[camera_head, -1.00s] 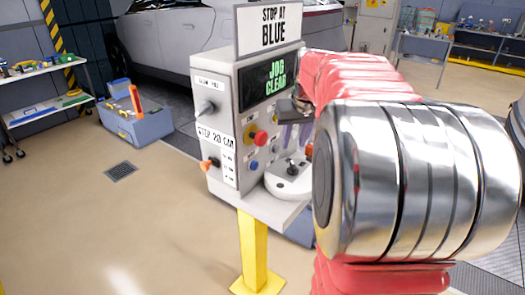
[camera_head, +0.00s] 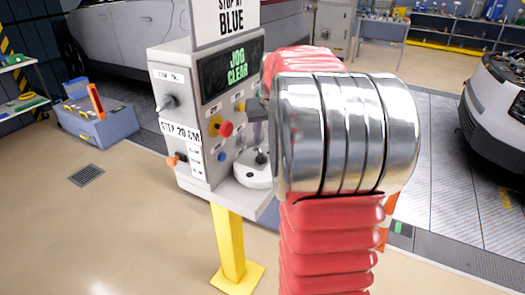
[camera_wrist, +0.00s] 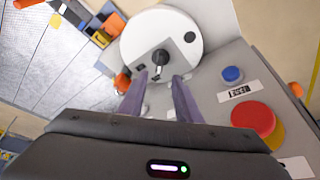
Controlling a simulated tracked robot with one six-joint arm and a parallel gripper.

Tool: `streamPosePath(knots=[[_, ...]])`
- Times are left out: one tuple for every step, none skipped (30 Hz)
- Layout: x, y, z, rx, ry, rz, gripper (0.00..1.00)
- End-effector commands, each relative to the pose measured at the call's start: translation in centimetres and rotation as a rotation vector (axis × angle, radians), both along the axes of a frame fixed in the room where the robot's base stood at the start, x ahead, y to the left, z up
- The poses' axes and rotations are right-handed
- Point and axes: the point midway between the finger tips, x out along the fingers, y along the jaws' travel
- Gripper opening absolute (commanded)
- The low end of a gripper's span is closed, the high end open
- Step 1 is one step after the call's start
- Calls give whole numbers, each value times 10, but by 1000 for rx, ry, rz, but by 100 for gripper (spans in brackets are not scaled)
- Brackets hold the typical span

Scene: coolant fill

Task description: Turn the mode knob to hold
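The grey control console (camera_head: 209,153) stands on a yellow post. Its screen (camera_head: 231,70) reads "JOG CLEAR". A grey knob or lever (camera_head: 168,103) is on its left side, and an orange-tipped control (camera_head: 176,160) is lower down. I cannot read a mode or hold label, so I cannot tell which control is the mode knob. My gripper (camera_wrist: 160,92) is open, its two purple-grey fingers apart over the console's front. A black joystick (camera_wrist: 160,60) on a round white base lies just beyond the fingertips; I see no contact. My arm hides part of the panel in the head view.
A red button on yellow (camera_wrist: 253,119) and a blue button (camera_wrist: 231,74) sit right of my fingers in the wrist view. A sign (camera_head: 229,22) reading "STOP AT BLUE" tops the console. Cars stand behind and at right. Floor at the front left is clear.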

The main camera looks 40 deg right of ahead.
Motion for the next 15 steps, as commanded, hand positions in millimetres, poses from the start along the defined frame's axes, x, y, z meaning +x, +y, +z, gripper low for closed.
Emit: streamPosePath(knots=[[2,-1,-9,3,3,0,30],[4,-1,-13,3,3,0,30],[6,-3,-19,2,2,0,30],[8,-3,-23,2,2,0,30],[10,-4,-27,2,2,0,30],[12,-5,-33,2,2,0,30],[13,-6,-37,2,2,0,30],[15,-6,-41,2,2,0,30],[17,-8,-47,2,1,0,30],[19,-8,-51,2,2,0,30],[20,-9,-56,3,3,0,30],[22,-10,-61,2,2,0,30],[24,-11,-65,2,1,0,30],[25,-11,-69,2,2,0,30],[27,-12,-73,2,2,0,30]])
